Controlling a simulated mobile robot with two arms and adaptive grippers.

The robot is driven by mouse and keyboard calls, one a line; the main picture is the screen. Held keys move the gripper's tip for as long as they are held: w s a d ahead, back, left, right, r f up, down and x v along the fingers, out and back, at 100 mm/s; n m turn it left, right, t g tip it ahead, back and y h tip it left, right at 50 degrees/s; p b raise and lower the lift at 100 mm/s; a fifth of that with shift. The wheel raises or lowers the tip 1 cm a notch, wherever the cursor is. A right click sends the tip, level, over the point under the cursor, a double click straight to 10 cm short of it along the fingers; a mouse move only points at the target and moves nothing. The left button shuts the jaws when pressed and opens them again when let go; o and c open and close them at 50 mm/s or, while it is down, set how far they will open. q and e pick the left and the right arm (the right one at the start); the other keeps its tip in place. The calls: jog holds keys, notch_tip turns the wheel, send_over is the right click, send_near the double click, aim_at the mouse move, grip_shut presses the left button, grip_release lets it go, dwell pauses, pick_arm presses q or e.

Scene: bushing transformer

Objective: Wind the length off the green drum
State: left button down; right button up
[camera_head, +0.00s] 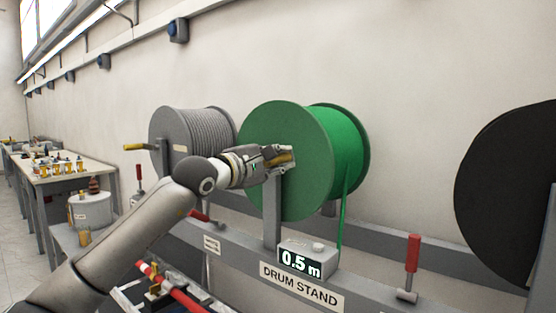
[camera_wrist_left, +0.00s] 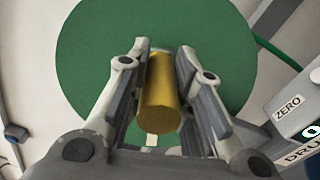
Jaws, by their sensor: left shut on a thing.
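The green drum (camera_head: 262,190) sits in the middle of the drum stand (camera_head: 345,299), with a green length hanging down from its right side. My left gripper (camera_head: 284,158) is at the drum's near face. It is shut on a yellow crank handle (camera_wrist_left: 160,100), which shows between its two fingers in the left wrist view, with the green drum face (camera_wrist_left: 85,60) behind. A length counter (camera_head: 303,262) below the drum reads 0.5 m. A ZERO label shows beside it in the left wrist view (camera_wrist_left: 288,107). My right gripper is not in view.
A grey drum (camera_head: 190,135) with its own yellow handle stands to the left, and a black drum (camera_head: 505,190) to the right. A red-handled lever (camera_head: 412,255) rises from the stand's front rail. A workbench (camera_head: 62,175) with small parts is at far left.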

pick_arm(q)
jog(key=c, duration=1.3)
grip_release()
jog(key=shift+d+f, duration=0.2)
jog(key=shift+f, duration=0.45)
jog(key=shift+o, duration=0.3)
jog(key=shift+r, duration=0.25)
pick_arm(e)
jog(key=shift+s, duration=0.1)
pick_arm(q)
jog(key=shift+a, duration=0.1)
jog(key=shift+s+a+r, duration=0.1)
jog(key=shift+s, duration=0.05)
jog(key=v, duration=1.1)
jog(key=shift+s+a, duration=0.2)
jog(key=shift+s, duration=0.1)
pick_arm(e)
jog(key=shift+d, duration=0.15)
